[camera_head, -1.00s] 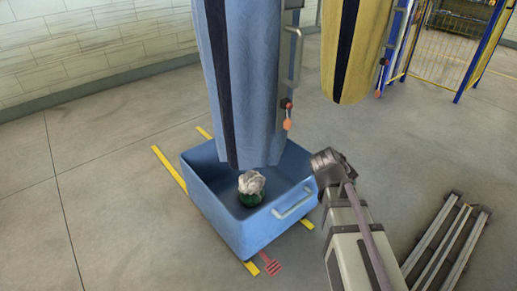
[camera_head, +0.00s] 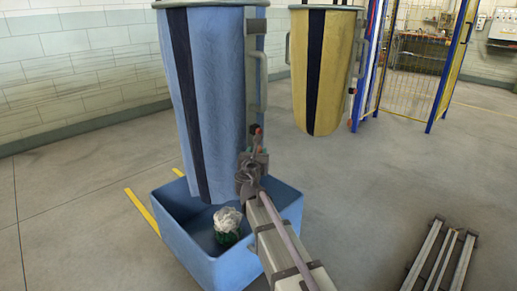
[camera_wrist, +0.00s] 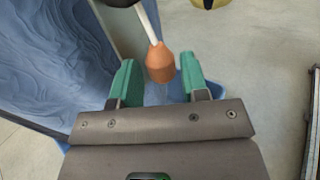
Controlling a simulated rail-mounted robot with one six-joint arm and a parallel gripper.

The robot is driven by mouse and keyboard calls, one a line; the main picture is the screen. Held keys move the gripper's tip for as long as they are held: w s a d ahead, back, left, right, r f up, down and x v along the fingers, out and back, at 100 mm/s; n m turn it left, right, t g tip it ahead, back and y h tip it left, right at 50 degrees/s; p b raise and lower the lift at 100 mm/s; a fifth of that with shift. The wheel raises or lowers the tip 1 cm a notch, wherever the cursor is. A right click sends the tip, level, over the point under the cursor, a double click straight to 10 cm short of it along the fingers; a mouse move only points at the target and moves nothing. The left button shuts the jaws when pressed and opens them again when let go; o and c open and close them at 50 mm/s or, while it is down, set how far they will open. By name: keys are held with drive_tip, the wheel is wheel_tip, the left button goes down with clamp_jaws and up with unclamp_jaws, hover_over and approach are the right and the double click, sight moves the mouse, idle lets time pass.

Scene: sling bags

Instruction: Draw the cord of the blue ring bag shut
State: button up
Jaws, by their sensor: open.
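The blue ring bag (camera_head: 222,95) hangs from its ring (camera_head: 205,5), with a dark stripe down its front. Its cord ends in an orange knob (camera_wrist: 160,63), which hangs below a pale cord and a dark part at the top of the wrist view. My gripper (camera_wrist: 158,82) is open, with one green finger on each side of the knob's lower end; I cannot tell whether either touches it. A red and black fitting (camera_head: 256,129) shows just above.
A blue bin (camera_head: 180,236) stands under the bag, holding a white and green bundle (camera_head: 228,222). A yellow bag (camera_head: 336,75) hangs behind to the right. Metal rails (camera_head: 440,258) lie on the floor at right. Floor between is clear.

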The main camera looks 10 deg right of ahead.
sight(259, 147)
drive_tip(key=x, duration=0.4)
drive_tip(key=shift+w+d, duration=0.1)
drive_tip(key=shift+w, duration=0.15)
drive_tip(key=shift+c, duration=0.4)
clamp_jaws()
